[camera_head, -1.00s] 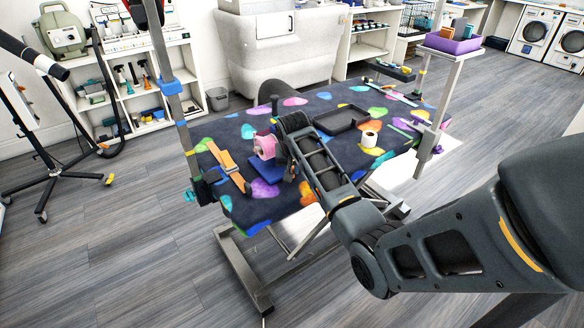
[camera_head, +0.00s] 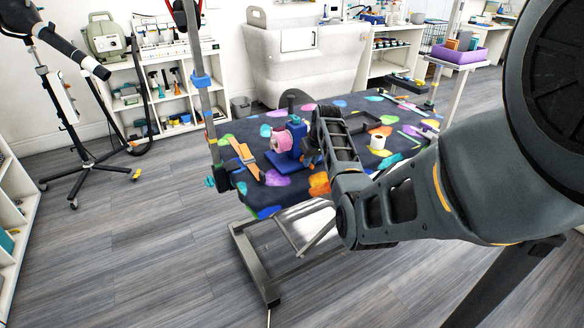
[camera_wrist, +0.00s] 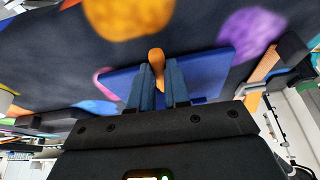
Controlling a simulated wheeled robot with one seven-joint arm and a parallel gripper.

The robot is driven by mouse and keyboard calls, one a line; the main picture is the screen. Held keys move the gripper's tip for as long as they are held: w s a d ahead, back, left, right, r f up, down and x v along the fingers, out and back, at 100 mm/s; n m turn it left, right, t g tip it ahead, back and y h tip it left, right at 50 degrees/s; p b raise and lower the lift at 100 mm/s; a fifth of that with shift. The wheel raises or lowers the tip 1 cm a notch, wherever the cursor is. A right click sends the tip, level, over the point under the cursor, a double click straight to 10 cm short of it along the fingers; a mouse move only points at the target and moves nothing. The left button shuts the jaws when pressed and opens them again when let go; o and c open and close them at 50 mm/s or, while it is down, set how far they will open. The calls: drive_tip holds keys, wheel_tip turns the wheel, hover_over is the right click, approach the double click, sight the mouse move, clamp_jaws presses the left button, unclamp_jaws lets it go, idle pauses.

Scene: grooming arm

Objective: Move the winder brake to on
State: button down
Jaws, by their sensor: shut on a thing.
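The winder stands on the patterned grooming table, with a blue base (camera_head: 284,161) and a pink roll (camera_head: 281,141) on a blue upright (camera_head: 299,133). My gripper (camera_head: 311,157) is at its right side in the head view, partly hidden behind my own arm. In the wrist view my gripper (camera_wrist: 161,85) is shut on a brown-orange knob (camera_wrist: 156,57), whose rounded end sticks out beyond the fingertips. The knob appears to be the winder's brake handle. The blue base (camera_wrist: 215,70) lies behind the fingers. The brake's setting cannot be read.
An orange strap-like piece (camera_head: 245,158) lies left of the winder. A black tray (camera_head: 357,122) and a white roll (camera_head: 377,141) lie to its right. A metal post (camera_head: 207,100) rises at the table's left end.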

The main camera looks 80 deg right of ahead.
drive_tip(key=n, duration=0.1)
drive_tip(key=d+n+b, duration=0.1)
drive_tip(key=n, duration=0.1)
drive_tip(key=s+n+t+y, duration=0.1)
drive_tip(key=shift+s+d+f, duration=0.1)
drive_tip(key=shift+d, duration=0.25)
drive_tip(key=shift+s+d+n+t+y+b, duration=0.15)
drive_tip(key=shift+d+n+y+b, duration=0.15)
drive_tip(key=shift+n+b, duration=0.4)
drive_tip(key=shift+s+d+n+t+y+b, duration=0.15)
drive_tip(key=shift+d+n+y+b, duration=0.2)
drive_tip(key=shift+n, duration=0.55)
drive_tip(key=shift+w, duration=0.1)
drive_tip(key=c, duration=1.1)
unclamp_jaws()
drive_tip(key=shift+r, duration=0.2)
drive_tip(key=shift+v, duration=3.85)
